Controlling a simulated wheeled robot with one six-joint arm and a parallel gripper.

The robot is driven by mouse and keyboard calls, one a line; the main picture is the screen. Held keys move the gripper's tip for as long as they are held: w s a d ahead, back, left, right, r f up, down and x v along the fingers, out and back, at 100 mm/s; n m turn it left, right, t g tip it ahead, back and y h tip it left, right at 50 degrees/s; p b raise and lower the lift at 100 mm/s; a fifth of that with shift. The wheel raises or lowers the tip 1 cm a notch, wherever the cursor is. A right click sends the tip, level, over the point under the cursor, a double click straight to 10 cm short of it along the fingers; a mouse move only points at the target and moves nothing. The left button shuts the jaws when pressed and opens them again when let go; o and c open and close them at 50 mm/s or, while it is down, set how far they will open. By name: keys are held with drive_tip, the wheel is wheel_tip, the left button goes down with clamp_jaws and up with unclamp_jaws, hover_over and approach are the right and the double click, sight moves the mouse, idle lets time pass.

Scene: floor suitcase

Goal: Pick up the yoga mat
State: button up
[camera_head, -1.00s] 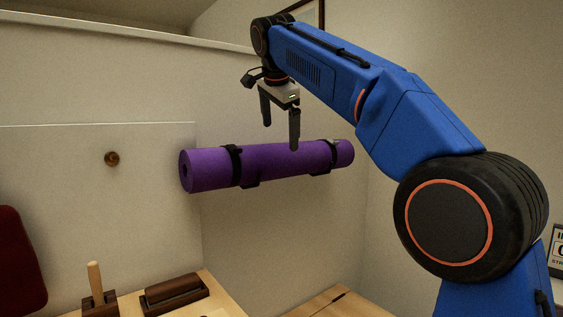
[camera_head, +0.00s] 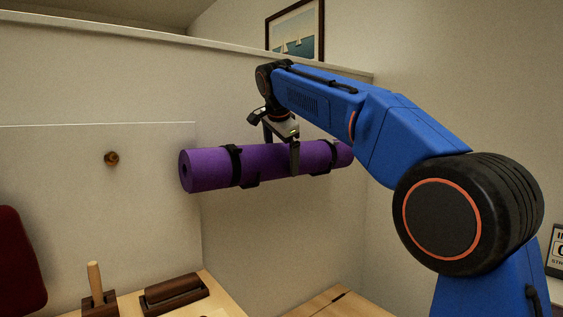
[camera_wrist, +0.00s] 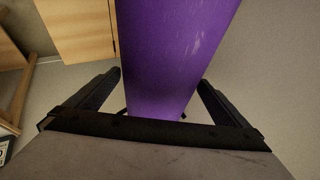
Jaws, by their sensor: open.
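The yoga mat (camera_head: 215,168) is a purple roll lying level against the pale wall, with black holders around it toward each end. My gripper (camera_head: 281,160) is above its middle to right part, pointing down. One finger shows in front of the mat and the other is partly hidden behind it. In the wrist view the mat (camera_wrist: 170,55) runs between the two open fingers (camera_wrist: 160,82), with a gap on each side. The jaws are not closed on it.
A black holder (camera_head: 233,165) sits left of my gripper and another (camera_head: 328,158) to its right. Below are a wooden surface with a dark wooden block (camera_head: 175,293) and a handled item (camera_head: 95,280). A framed picture (camera_head: 296,32) hangs behind.

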drive_tip(key=c, duration=1.9)
drive_tip(key=shift+r, duration=0.2)
